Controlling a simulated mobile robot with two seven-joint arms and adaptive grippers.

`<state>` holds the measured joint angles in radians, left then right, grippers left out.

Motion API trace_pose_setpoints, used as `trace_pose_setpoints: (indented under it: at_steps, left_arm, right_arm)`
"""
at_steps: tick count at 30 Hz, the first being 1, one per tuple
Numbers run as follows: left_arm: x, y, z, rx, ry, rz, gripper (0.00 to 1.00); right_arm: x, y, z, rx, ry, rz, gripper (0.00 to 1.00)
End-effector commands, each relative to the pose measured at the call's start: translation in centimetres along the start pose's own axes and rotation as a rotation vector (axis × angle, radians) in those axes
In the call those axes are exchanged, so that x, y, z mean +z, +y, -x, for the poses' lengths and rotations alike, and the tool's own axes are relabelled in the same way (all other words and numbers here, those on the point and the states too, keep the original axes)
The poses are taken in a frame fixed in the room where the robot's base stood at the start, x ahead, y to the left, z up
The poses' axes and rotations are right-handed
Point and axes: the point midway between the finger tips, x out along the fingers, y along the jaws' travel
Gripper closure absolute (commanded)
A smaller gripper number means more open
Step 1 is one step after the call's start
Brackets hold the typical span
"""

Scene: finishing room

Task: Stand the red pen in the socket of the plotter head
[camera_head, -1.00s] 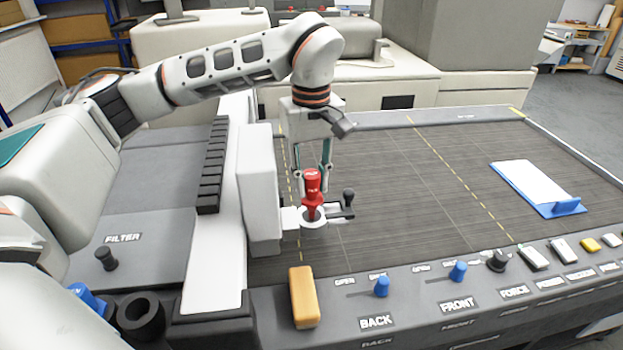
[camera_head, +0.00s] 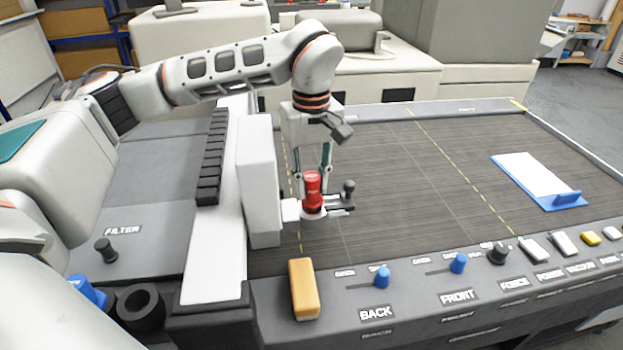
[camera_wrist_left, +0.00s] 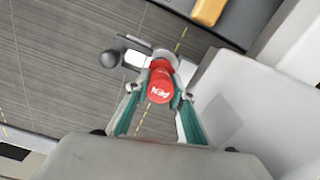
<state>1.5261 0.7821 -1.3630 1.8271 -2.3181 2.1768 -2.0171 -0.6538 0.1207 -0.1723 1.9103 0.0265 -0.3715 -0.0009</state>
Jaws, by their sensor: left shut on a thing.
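The red pen (camera_head: 313,187) stands upright at the plotter head's socket (camera_head: 315,213), its lower part down in the ring. My left gripper (camera_head: 313,178) comes from above and is shut on the pen's upper body. In the left wrist view the red pen (camera_wrist_left: 161,84) shows its lettered cap between the fingers of the gripper (camera_wrist_left: 160,95). The socket ring (camera_wrist_left: 165,57) shows just behind it. How deep the pen sits is hidden by the ring. My right gripper is not in view.
The white carriage (camera_head: 258,180) stands left of the socket. A black-knobbed lever (camera_head: 348,188) sticks up to its right. An orange block (camera_head: 303,289) lies on the front panel. A blue clipboard (camera_head: 566,198) lies far right on the open dark bed (camera_head: 420,190).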

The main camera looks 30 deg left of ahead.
Motion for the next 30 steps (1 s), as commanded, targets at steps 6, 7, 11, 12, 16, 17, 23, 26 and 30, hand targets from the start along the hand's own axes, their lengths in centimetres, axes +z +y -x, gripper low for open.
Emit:
trace_pose_setpoints:
  at_steps: [6, 7, 11, 12, 16, 17, 23, 26, 30]
  left_arm:
    - [0.0, 0.0, -0.6, 0.0, 0.0, 0.0, 0.98]
    - [0.0, 0.0, -0.7, 0.0, 0.0, 0.0, 0.98]
    - [0.0, 0.0, -1.0, 0.0, -0.001, 0.001, 0.98]
    - [0.0, 0.0, -1.1, 0.0, -0.001, 0.001, 0.98]
    - [0.0, 0.0, -1.3, 0.001, 0.0, 0.0, 0.98]
    - [0.0, 0.0, -1.3, 0.001, 0.0, 0.0, 0.98]
    - [0.0, 0.0, -1.3, 0.001, 0.0, 0.0, 0.98]
    - [0.0, 0.0, -1.3, 0.001, 0.0, 0.0, 0.58]
    - [0.0, 0.0, -1.3, 0.0, 0.0, 0.0, 0.57]
  right_arm:
    - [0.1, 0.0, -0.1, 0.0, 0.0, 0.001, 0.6]
    - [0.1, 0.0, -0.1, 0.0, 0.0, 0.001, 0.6]
    - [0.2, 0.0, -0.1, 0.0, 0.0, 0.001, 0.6]
    - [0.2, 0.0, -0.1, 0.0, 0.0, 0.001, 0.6]
    - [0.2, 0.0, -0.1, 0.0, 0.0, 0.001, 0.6]
    - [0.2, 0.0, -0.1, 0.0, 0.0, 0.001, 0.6]
    - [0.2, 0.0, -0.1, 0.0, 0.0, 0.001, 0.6]
    - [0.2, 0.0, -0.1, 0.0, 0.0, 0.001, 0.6]
    - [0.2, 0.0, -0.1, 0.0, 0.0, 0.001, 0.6]
